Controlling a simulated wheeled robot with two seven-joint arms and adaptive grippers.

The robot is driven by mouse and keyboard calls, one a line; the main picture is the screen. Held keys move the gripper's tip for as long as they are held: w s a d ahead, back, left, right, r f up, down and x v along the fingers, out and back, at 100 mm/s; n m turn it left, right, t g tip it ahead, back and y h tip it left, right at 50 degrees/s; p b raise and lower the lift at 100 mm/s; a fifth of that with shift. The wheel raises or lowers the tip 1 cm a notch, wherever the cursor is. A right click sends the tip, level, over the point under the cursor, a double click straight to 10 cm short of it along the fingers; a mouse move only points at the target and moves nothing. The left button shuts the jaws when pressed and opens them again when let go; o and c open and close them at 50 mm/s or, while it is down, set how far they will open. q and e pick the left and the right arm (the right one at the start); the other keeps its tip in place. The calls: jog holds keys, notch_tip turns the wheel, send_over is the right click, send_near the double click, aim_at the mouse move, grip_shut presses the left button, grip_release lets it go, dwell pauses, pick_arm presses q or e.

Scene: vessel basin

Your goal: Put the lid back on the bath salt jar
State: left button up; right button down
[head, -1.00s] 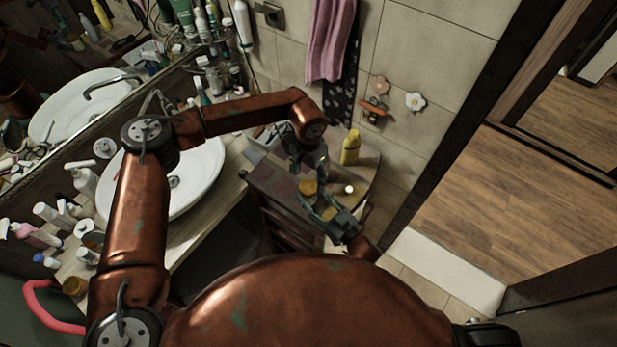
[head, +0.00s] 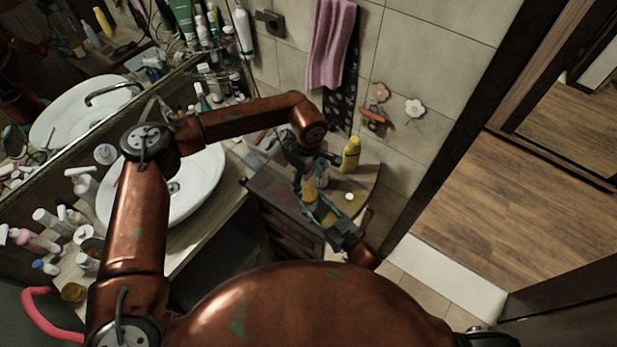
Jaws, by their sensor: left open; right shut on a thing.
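My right gripper (head: 313,202) is shut on a small amber-yellow thing (head: 308,196) over the wooden corner top. I cannot tell whether this is the lid or the jar. My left gripper (head: 318,163) is open, just above and behind the right one. A small pale, clear-looking container (head: 322,179) shows just below the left fingers, partly hidden; it may be the bath salt jar. I cannot tell whether the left fingers touch it. A small flat white round thing (head: 349,196) lies on the top to the right.
A yellow bottle (head: 350,155) stands upright close to the right of my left gripper. The white basin (head: 190,185) and many bottles are to the left. A pink towel (head: 331,45) hangs on the tiled wall. The wooden floor at right is clear.

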aim_at(309, 194)
pick_arm(q)
jog(key=n, duration=0.4)
jog(key=shift+r, duration=0.15)
jog(key=n, duration=0.3)
jog(key=shift+r+n, duration=0.15)
jog(key=shift+n, duration=0.25)
jog(key=n, duration=0.5)
jog(key=shift+r+n, duration=0.2)
jog(key=shift+n, duration=0.2)
jog(key=n, duration=0.3)
jog(key=shift+r+n, duration=0.1)
jog(key=shift+n, duration=0.3)
jog(key=n, duration=0.3)
jog(key=shift+r+n, duration=0.15)
jog(key=shift+n, duration=0.15)
jog(key=n, duration=0.7)
jog(key=shift+r, duration=0.25)
jog(key=shift+f, duration=0.15)
jog(key=shift+f, duration=3.9)
